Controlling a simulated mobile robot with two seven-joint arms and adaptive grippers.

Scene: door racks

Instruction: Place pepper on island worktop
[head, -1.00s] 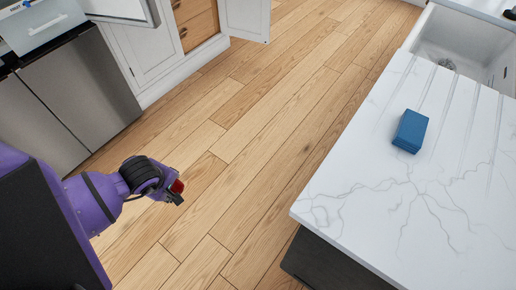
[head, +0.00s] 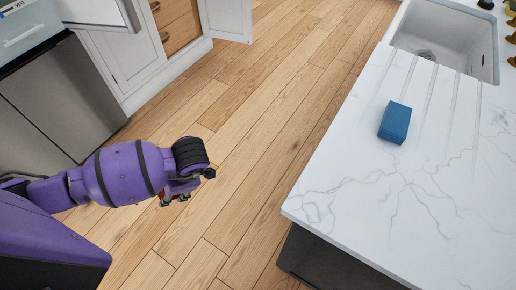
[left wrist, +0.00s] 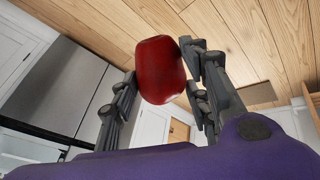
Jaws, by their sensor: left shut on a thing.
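A red pepper (left wrist: 160,70) is between the fingers of my left gripper (left wrist: 160,80) in the left wrist view, and the gripper is shut on it. In the head view my left gripper (head: 178,198) is over the wooden floor, left of the island, and its fingers are mostly hidden by the wrist. Only a little red of the pepper shows there. The white marble island worktop (head: 350,205) fills the right side of the head view, apart from the gripper. My right gripper is not in view.
A blue block (head: 395,122) lies on the worktop. A white sink (head: 445,45) is set in behind it. Small dark items stand at the far right edge. White cabinets with open doors and a steel appliance (head: 40,115) are at the left. The worktop's front left part is clear.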

